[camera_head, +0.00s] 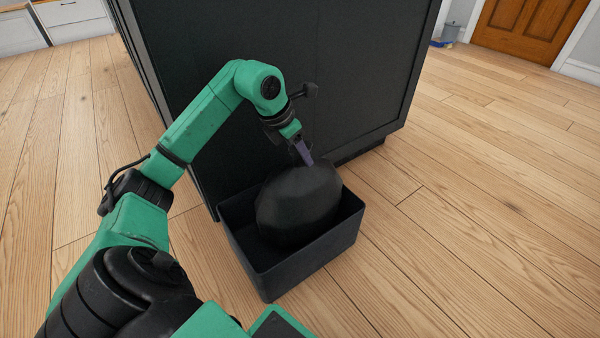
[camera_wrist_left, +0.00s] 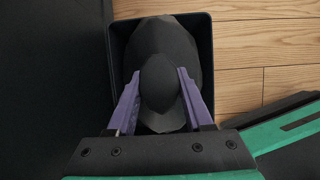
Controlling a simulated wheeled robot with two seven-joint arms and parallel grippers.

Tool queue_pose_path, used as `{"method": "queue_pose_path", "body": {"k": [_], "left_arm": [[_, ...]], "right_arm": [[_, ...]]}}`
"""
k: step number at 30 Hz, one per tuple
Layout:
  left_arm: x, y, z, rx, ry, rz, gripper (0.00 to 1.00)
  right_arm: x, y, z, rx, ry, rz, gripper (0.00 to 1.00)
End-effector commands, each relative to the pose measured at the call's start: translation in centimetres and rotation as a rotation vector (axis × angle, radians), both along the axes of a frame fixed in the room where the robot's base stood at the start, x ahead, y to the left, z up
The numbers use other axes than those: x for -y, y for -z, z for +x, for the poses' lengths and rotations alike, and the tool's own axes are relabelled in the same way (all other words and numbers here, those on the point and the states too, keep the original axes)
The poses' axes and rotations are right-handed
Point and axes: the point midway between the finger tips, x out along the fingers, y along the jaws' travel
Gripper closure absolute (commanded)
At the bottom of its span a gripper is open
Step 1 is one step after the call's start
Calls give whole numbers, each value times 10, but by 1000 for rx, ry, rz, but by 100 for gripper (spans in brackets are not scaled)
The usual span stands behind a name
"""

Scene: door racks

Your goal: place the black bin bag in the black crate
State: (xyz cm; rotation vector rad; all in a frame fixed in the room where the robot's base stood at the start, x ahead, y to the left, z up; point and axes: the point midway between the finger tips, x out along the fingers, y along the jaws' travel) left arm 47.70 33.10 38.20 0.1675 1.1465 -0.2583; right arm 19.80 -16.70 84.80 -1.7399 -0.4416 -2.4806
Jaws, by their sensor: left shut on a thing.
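The black bin bag (camera_head: 297,205) is a dark, rounded bundle inside the black crate (camera_head: 290,277), with its top above the rim. The crate is an open box on the wooden floor against a black cabinet. My left gripper (camera_head: 306,157) comes from above and is at the top of the bag. In the left wrist view its purple fingers (camera_wrist_left: 160,95) stand on both sides of the bag's knotted top, and the bag (camera_wrist_left: 165,45) lies within the crate's walls (camera_wrist_left: 119,45). Whether the bag rests on the crate's bottom is hidden. My right gripper is not in view.
The tall black cabinet (camera_head: 350,70) stands right behind the crate. Wooden floor (camera_head: 470,200) is free to the right and front.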

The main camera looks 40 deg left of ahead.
Motion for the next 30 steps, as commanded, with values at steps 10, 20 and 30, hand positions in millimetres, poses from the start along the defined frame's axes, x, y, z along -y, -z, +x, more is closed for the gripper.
{"method": "queue_pose_path", "body": {"k": [10, 20, 30], "left_arm": [[0, 41, 0, 3, 1, 0, 100], [0, 43, 0, -1, 0, 0, 19], [0, 39, 0, 1, 0, -1, 19]], "right_arm": [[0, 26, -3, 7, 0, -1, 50], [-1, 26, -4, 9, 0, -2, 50], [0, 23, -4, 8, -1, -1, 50]]}}
